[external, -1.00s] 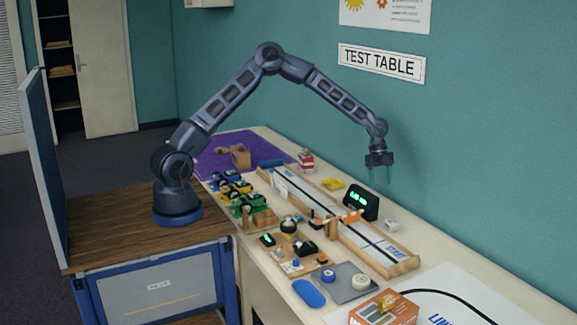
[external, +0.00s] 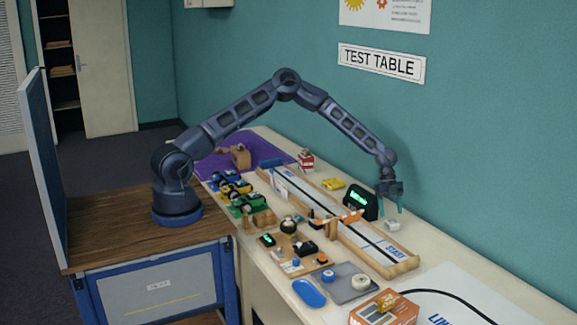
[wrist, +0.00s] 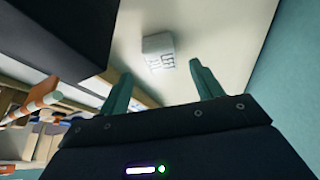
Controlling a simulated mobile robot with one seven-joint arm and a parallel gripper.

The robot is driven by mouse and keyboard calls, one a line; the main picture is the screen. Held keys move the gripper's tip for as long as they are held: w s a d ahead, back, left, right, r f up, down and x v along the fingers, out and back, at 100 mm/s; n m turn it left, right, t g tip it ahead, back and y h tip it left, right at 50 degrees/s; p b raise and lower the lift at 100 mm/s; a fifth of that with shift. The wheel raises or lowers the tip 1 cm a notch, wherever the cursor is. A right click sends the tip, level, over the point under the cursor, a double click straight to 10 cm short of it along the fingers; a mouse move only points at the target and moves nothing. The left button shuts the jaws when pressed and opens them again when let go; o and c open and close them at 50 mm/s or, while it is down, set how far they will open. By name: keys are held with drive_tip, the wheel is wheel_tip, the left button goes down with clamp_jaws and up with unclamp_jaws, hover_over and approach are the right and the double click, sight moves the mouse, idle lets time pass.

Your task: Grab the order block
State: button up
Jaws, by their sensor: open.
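The order block looks to be the small white block (external: 392,225) on the table, to the right of the black timer. In the wrist view the white block (wrist: 159,50) shows dark markings on one face and lies beyond and between the fingertips. My gripper (external: 391,208) is open, with its teal fingers pointing down just above the block. The gripper also shows in the wrist view (wrist: 160,80), with nothing between its fingers.
The black timer (external: 362,202) with green digits stands close on the left of the gripper. A long wooden track (external: 370,245) with a striped barrier (external: 345,217) lies in front. The teal wall (external: 480,170) is close behind. The table right of the block is clear.

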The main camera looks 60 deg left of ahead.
sight(392, 220)
drive_tip(key=shift+x, duration=2.6)
drive_tip(key=c, duration=1.1)
drive_tip(key=shift+o, duration=0.2)
drive_tip(key=shift+w+r, duration=0.1)
